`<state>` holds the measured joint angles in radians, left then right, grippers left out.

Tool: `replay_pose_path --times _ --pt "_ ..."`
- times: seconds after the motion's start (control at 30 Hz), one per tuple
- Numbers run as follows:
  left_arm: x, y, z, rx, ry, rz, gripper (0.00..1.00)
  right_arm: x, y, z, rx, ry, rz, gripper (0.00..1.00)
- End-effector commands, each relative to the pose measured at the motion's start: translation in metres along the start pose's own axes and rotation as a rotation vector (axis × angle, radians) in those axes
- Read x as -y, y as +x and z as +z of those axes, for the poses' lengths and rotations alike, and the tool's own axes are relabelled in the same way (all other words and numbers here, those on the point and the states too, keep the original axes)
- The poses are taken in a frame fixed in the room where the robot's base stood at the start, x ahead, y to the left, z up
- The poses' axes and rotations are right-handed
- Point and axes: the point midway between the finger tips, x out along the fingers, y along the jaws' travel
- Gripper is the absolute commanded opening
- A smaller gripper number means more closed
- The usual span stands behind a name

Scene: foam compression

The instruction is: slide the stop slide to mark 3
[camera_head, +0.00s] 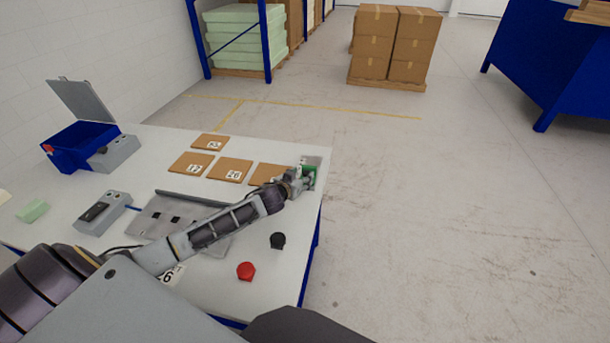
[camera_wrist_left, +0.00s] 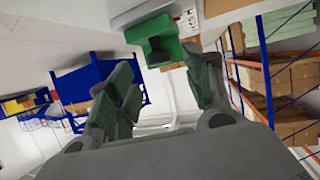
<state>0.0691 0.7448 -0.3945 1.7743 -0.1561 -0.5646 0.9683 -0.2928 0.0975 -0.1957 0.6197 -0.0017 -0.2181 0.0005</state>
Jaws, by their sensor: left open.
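The stop slide (camera_wrist_left: 160,40) is a green block on a pale grey rail plate (camera_wrist_left: 140,12) with small dark markings along it. In the head view the green slide (camera_head: 309,176) shows at the table's far right corner, partly hidden by my left gripper. My left gripper (camera_head: 298,183) is at the slide. In the left wrist view its fingers (camera_wrist_left: 163,80) are spread, with the green block beyond and between the tips. The right finger looks close to the block; I cannot tell if it touches. I cannot read which mark the slide stands at. My right gripper is not in view.
Brown numbered tiles (camera_head: 232,170) lie left of the gripper. A grey metal plate (camera_head: 160,218) lies under my forearm. Black (camera_head: 278,240) and red (camera_head: 246,271) knobs stand near the table's right edge. A blue open-lid box (camera_head: 75,142) stands at the left.

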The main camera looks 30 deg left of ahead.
Motion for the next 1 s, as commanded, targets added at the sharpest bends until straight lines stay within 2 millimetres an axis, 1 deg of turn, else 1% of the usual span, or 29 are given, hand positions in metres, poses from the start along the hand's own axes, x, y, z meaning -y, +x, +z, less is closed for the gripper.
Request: replay_pose_path --times 0.3,0.5,0.7,1.0 --pt "0.001 0.023 -0.001 -0.001 0.0 -0.001 0.51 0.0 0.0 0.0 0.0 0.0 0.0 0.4" --pt "0.0 0.034 -0.001 -0.001 -0.001 0.0 0.51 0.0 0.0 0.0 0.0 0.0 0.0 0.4" --pt "0.0 0.04 -0.001 -0.001 0.0 0.001 0.51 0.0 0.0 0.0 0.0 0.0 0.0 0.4" --pt "0.0 0.04 -0.001 -0.001 0.0 0.0 0.51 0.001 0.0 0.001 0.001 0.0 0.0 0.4"
